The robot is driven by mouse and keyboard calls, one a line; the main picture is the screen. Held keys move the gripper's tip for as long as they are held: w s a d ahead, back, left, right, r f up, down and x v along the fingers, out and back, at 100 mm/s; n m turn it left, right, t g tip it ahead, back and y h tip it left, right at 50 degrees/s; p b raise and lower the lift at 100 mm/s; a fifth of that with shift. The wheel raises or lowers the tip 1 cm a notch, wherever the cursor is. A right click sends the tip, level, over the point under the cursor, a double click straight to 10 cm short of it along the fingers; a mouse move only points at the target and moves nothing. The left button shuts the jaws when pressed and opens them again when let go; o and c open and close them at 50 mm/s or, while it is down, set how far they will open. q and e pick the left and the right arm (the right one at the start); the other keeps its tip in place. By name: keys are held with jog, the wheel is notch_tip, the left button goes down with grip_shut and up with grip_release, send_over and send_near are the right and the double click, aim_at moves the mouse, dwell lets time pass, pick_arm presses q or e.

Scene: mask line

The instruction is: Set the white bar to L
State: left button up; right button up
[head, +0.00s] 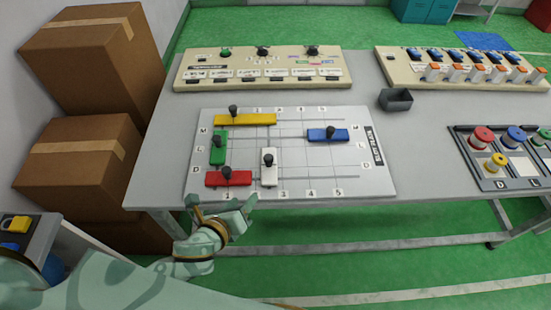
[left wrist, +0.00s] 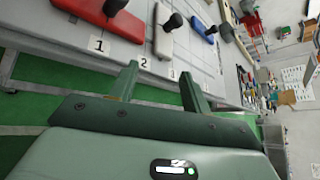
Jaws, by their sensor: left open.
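The white bar (head: 269,178) stands lengthwise on the pale sliding-bar board (head: 330,185), just right of the red bar. Its black knob (head: 268,157) is near its far end, between the L and D row letters. In the left wrist view the white bar (left wrist: 162,42) shows beyond the fingers. My left gripper (head: 221,203) is open and empty at the table's front edge, in front of the red bar and short of the white bar. It also shows in the left wrist view (left wrist: 160,76). My right gripper is not in view.
The board also holds a red bar (head: 240,179), a green bar (head: 218,159), a yellow bar (head: 260,119) and a blue bar (head: 318,136). Behind it is a knob panel (head: 225,83); a grey bin (head: 395,100) stands at right. Cardboard boxes (head: 75,160) flank the table's left.

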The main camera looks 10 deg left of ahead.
pick_arm(q)
notch_tip(320, 180, up, 4)
jog(key=d+m+t, duration=0.1)
jog(key=m, duration=0.2)
jog(key=m+b, duration=0.4)
send_near(268, 158)
jog(key=shift+y, duration=0.3)
jog(key=x, duration=0.8)
jog(key=shift+w+d+f, duration=0.15)
jog(key=shift+w+d, duration=0.05)
jog(key=shift+w, duration=0.2)
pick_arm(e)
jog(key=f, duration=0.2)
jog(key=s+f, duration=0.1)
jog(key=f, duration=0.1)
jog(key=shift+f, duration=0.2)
pick_arm(q)
jog(key=shift+c, duration=0.3)
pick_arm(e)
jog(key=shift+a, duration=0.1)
